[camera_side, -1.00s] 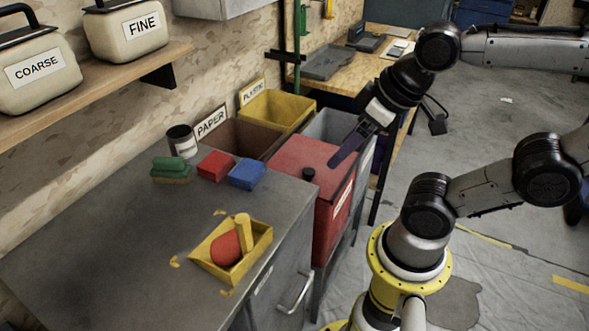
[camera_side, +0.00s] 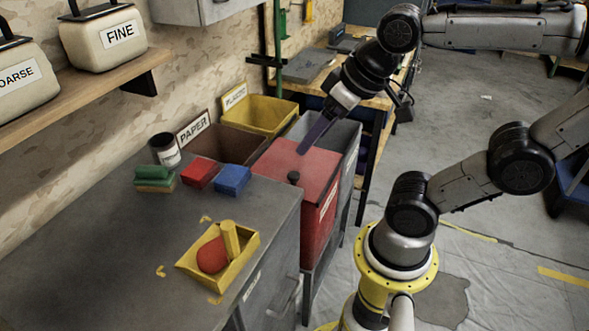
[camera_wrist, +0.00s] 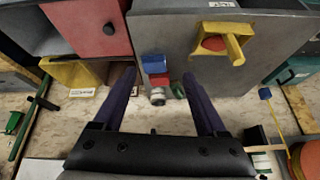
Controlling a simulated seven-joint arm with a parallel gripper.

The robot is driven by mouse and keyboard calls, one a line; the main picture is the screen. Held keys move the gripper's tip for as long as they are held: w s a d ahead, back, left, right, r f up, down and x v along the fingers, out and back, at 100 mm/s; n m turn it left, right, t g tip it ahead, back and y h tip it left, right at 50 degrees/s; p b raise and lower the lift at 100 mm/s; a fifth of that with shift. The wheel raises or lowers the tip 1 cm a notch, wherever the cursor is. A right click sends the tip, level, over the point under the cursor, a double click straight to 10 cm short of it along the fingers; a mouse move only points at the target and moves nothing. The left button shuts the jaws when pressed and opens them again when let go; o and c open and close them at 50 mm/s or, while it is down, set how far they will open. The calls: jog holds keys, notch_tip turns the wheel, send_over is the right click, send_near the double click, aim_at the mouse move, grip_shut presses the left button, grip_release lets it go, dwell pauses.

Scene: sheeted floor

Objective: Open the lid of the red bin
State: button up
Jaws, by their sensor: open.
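The red bin (camera_side: 318,213) stands at the end of the grey cabinet, its flat red lid (camera_side: 311,167) down and shut. A small black knob (camera_side: 293,177) sits on the lid near its left edge. The lid also shows at the top left of the wrist view (camera_wrist: 83,22), with its knob (camera_wrist: 108,28). My gripper (camera_side: 302,151) points down-left, with its purple fingertips over the lid's far side, apart from the knob in the picture. In the wrist view my gripper (camera_wrist: 159,73) has its two fingers spread wide with nothing held; the knob lies left of them.
An open brown paper bin (camera_side: 226,145), a yellow plastic bin (camera_side: 259,113) and a grey bin (camera_side: 340,132) surround the red one. Blue (camera_side: 232,180) and red (camera_side: 200,173) blocks and a yellow tray (camera_side: 240,268) are on the cabinet (camera_side: 120,240).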

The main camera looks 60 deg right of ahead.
jog(key=w+d+m+g, duration=0.2)
jog(key=w+d+m, duration=0.15)
jog(key=w, duration=0.35)
jog(key=m+g, duration=0.4)
send_over(294, 174)
notch_tip(294, 174, down, 12)
notch_tip(294, 174, down, 14)
jog(key=shift+a+r, duration=0.1)
jog(key=shift+r, duration=0.1)
grip_shut()
dwell(0.4)
